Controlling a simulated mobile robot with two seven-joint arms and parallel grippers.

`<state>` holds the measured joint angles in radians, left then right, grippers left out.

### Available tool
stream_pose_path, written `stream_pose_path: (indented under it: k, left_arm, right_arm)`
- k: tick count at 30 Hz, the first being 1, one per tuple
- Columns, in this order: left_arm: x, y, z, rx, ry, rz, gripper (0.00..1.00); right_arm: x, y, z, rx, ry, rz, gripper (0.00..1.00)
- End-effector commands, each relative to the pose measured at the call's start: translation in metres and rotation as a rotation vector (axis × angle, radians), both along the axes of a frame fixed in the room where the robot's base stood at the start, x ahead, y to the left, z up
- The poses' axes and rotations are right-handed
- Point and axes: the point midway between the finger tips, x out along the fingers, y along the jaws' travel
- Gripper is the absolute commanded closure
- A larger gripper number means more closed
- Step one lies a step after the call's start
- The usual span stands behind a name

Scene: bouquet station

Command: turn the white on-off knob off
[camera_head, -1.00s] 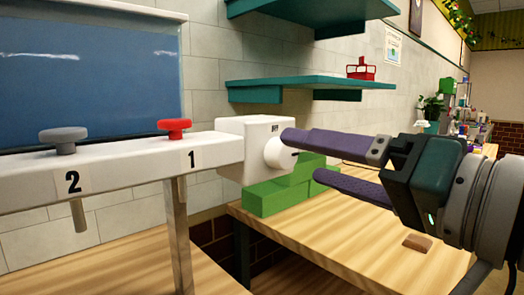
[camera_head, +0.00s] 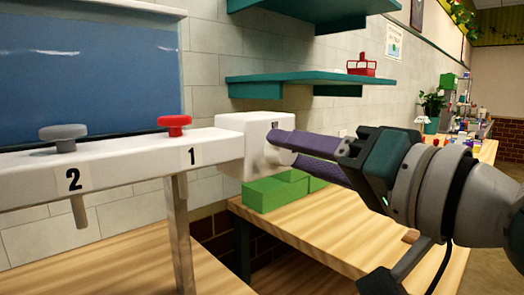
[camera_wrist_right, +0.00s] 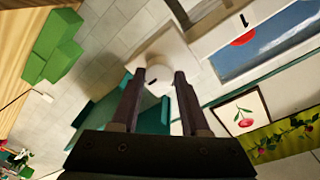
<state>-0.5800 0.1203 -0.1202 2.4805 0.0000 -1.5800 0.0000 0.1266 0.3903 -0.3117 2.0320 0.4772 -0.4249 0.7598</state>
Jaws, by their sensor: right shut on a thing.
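The white on-off knob (camera_head: 276,157) is on the face of the white box (camera_head: 240,135) at the right end of the white pipe. My right gripper (camera_head: 284,146) comes in from the right, with its purple fingers on either side of the knob and shut on it. In the right wrist view the knob (camera_wrist_right: 157,74) shows between the two fingertips, with a small dark mark on it. The fingers hide part of the knob in the head view. My left gripper is not in view.
A red knob (camera_head: 174,125) and a grey knob (camera_head: 63,136) sit on the white pipe (camera_head: 120,160) by labels 1 and 2. Green blocks (camera_head: 270,194) lie on the wooden table (camera_head: 310,235) below the box. A teal shelf (camera_head: 300,80) hangs above.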

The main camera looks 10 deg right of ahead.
Motion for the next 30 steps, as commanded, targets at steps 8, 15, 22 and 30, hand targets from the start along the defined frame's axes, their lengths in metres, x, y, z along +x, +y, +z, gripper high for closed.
stream_pose_path:
  k: [8, 15, 22, 30]
  left_arm:
    - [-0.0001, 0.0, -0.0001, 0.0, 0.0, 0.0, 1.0]
    - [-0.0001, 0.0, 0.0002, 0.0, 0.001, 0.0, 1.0]
    - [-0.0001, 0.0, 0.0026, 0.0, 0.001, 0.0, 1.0]
    - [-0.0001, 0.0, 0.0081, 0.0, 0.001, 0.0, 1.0]
  right_arm:
    - [-0.0001, -0.0001, -0.0001, 0.0, 0.0, 0.0, 1.0]
    - [0.0, -0.0002, 0.0, -0.007, -0.004, 0.0, 1.0]
    - [0.0001, -0.0002, 0.0002, -0.067, -0.043, -0.001, 1.0]
    - [0.0001, 0.0001, 0.0001, -0.235, -0.155, 0.0, 1.0]
